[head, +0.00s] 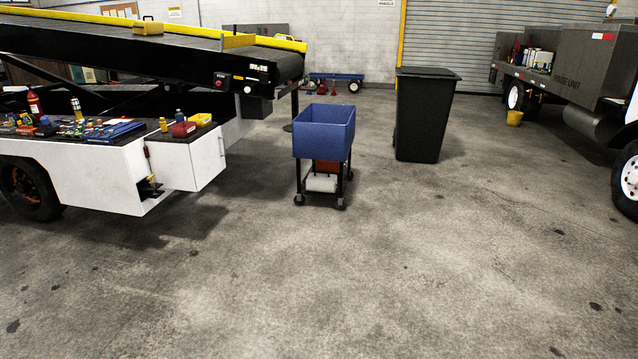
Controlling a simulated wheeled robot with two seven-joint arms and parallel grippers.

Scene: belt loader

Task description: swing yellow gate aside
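The belt loader (110,177) stands at the left with its black conveyor sloping up to the left. A yellow block (146,29) sits higher up the belt. Yellow rails (270,42) run along the belt's far edge. Neither of my grippers is in view.
A blue bin on a wheeled cart (322,132) stands just right of the loader. A tall black bin (425,115) is behind it. Tools (75,128) cover the loader's deck. A grey ground unit (572,70) is at right. The foreground floor is clear.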

